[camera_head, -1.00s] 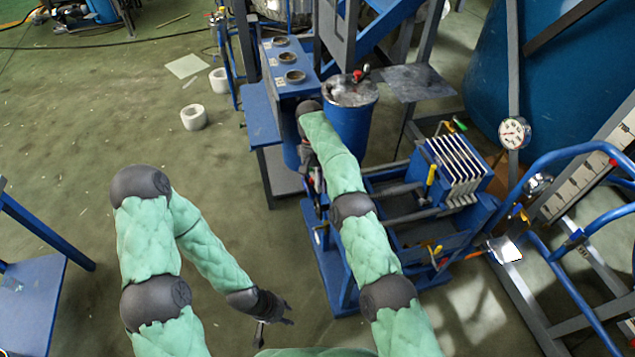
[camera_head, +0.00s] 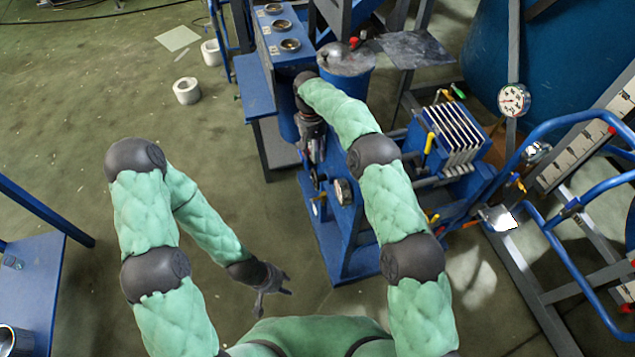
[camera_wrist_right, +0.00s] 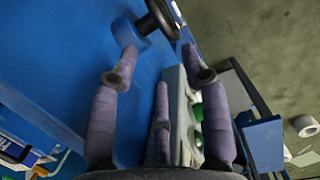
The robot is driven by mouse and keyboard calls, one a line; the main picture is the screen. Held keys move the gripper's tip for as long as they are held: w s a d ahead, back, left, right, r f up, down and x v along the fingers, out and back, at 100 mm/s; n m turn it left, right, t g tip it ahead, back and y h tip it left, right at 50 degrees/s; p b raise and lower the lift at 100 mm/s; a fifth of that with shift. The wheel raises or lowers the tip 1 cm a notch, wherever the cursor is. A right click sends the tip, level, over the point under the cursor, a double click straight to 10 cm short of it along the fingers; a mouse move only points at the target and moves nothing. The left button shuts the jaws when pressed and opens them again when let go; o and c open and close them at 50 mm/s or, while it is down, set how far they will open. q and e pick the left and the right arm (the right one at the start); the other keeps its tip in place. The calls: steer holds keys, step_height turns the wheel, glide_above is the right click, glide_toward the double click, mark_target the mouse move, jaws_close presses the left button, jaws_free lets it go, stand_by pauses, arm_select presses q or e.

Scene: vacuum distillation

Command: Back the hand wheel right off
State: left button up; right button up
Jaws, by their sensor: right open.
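The hand wheel (camera_wrist_right: 158,14) shows in the right wrist view as a dark rim with a hub, at the top edge and partly cut off, beside a blue surface. I cannot make it out in the head view. My right gripper (camera_wrist_right: 162,78) is open and empty, its fingers pointing toward the wheel but apart from it. In the head view the right gripper (camera_head: 315,160) hangs at the left end of the blue filter press (camera_head: 345,240). My left gripper (camera_head: 272,285) is low over the floor with its fingers spread and empty.
White press plates (camera_head: 455,138) stand to the right of my right arm. A dial gauge (camera_head: 343,191) is close to the right gripper. A blue drum (camera_head: 345,62) and a blue bench with round holes (camera_head: 290,44) are behind.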

mark_target(318, 183)
steer(key=shift+s+d+f+t+y+b, duration=0.15)
steer(key=shift+s+t, duration=0.2)
steer(key=shift+s, duration=0.45)
steer(key=shift+s+d+f+t+y+b, duration=0.15)
steer(key=shift+s+t, duration=0.15)
steer(key=shift+s, duration=0.45)
steer(key=shift+s+f+t+y+b, duration=0.15)
steer(key=shift+s+t, duration=0.2)
steer(key=shift+s, duration=0.45)
step_height(318, 183, down, 10)
steer(key=b, duration=0.3)
steer(key=shift+f, duration=0.25)
jaws_close()
